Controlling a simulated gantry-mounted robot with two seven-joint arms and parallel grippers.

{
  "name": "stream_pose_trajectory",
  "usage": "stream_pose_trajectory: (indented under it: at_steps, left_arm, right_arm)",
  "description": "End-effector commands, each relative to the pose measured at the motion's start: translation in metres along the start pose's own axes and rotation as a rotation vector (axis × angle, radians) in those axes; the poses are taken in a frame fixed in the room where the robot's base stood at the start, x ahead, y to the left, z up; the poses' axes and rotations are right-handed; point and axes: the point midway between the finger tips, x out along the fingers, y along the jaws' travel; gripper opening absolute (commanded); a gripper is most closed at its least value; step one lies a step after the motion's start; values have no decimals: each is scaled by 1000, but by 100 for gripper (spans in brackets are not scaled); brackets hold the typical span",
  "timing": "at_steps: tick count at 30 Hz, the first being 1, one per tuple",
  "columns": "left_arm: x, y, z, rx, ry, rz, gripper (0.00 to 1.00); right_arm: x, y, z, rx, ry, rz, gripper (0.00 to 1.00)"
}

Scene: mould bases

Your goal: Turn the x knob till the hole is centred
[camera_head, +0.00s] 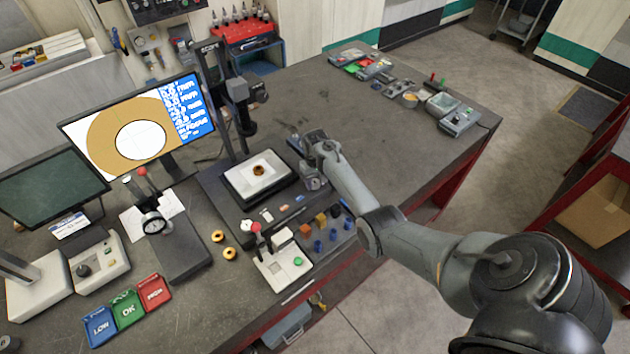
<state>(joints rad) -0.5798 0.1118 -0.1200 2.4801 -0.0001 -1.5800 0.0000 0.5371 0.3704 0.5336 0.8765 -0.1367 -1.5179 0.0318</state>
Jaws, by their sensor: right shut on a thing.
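The scope stage (240,190) stands on the bench with a small brass ring (259,170) on its white plate. The monitor (115,152) shows a magnified tan ring with a white round hole and faint cross lines over it. My left gripper is not in view.
The scope column (225,100) and its camera head rise behind the stage. Small blue and orange parts (320,222) and a fixture with a green button (298,262) lie in front. LOW, OK and HIGH trays (128,309) stand front left. The bench's right middle is clear.

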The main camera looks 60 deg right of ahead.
Motion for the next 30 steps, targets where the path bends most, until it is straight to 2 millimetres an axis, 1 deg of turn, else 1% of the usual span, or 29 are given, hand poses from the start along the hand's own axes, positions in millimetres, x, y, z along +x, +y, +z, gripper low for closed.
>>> stream_pose_trajectory:
  at_steps: [8,18,24,30]
  left_arm:
    - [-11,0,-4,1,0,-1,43]
    - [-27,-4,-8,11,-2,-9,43]
    - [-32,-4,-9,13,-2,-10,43]
    - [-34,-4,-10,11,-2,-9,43]
  right_arm:
    - [-2,1,0,-112,-1,0,11]
    - [-2,2,0,-386,-2,0,11]
    - [-1,2,0,-541,-1,0,11]
    - [0,1,0,-657,0,0,11]
